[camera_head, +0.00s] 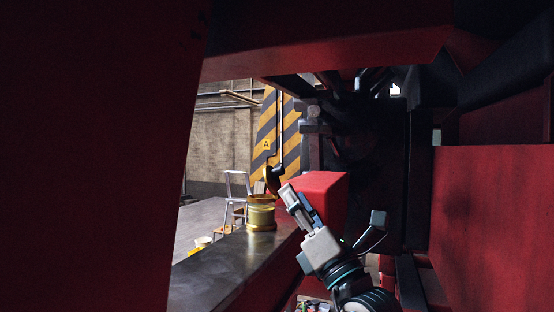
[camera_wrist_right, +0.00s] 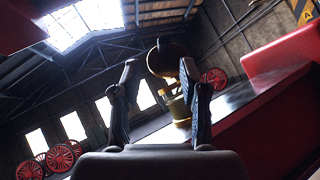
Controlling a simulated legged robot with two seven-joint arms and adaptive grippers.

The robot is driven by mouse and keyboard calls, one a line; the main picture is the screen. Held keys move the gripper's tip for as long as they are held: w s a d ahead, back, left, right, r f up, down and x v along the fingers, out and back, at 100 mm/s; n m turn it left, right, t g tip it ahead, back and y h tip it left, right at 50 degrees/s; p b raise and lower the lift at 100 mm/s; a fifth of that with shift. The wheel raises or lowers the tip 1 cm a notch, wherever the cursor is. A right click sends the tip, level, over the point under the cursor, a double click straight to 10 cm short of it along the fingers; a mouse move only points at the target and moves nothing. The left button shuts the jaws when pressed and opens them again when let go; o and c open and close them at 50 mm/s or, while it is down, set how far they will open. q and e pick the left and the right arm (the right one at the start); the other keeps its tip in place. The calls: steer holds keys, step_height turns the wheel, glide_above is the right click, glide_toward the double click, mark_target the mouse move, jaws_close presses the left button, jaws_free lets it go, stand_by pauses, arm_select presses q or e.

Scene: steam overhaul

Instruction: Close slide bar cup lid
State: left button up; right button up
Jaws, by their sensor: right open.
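The brass slide bar cup (camera_head: 261,213) stands upright on the metal slide bar (camera_head: 226,262) in the head view. Its round lid (camera_head: 271,180) is raised, standing tilted above the cup's right side. In the right wrist view the dark underside or face of the lid (camera_wrist_right: 167,58) shows between the fingers, with the cup (camera_wrist_right: 177,106) below it. My right gripper (camera_head: 287,186) is open, just right of the lid; it also shows in the right wrist view (camera_wrist_right: 158,68). Whether a finger touches the lid I cannot tell. My left gripper is not in view.
A red block (camera_head: 323,192) stands right behind my right gripper. A large red panel (camera_head: 95,150) fills the left of the head view, and another red wall (camera_head: 492,215) closes off the right. A grey step stool (camera_head: 237,186) stands beyond the bar.

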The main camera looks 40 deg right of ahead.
mark_target(282, 174)
steer(key=p+x, duration=0.1)
steer(key=x, duration=0.1)
steer(key=d+p+x, duration=0.1)
steer(key=x, duration=0.4)
steer(key=shift+w+d+r+p, duration=0.15)
steer(key=shift+w+d+p, duration=0.15)
steer(key=shift+p, duration=0.1)
steer(key=shift+a+r, duration=0.1)
steer(key=shift+a, duration=0.4)
steer(key=c, duration=0.6)
jaws_close()
